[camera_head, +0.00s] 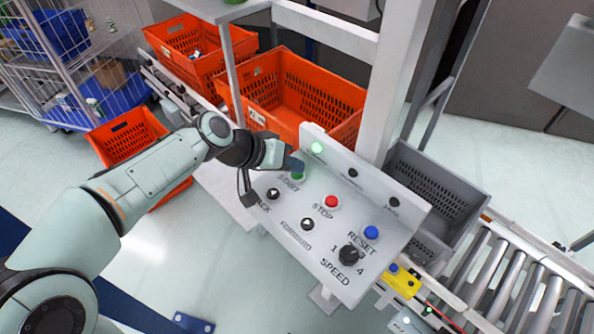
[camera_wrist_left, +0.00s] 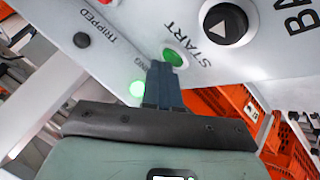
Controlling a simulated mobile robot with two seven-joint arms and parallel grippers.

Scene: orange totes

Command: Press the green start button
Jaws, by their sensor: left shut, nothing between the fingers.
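The green start button (camera_head: 298,176) sits on the sloped white control panel (camera_head: 268,208), beside the word START. My left gripper (camera_head: 294,164) is shut and empty, with its fingertips at the button, partly covering it in the head view. In the left wrist view the closed fingertips (camera_wrist_left: 163,68) overlap the near edge of the green button (camera_wrist_left: 175,56). I cannot tell whether they touch it. A green lamp (camera_head: 317,148) glows on the panel's raised back strip, and it also shows in the left wrist view (camera_wrist_left: 137,89). My right gripper is not in view.
A red STOP button (camera_head: 331,202), a blue RESET button (camera_head: 371,233), a black speed knob (camera_head: 349,254) and black arrow buttons (camera_head: 307,224) share the panel. Orange totes (camera_head: 290,90) stand behind it. A grey tote (camera_head: 437,185) and roller conveyor (camera_head: 520,280) lie to the right.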

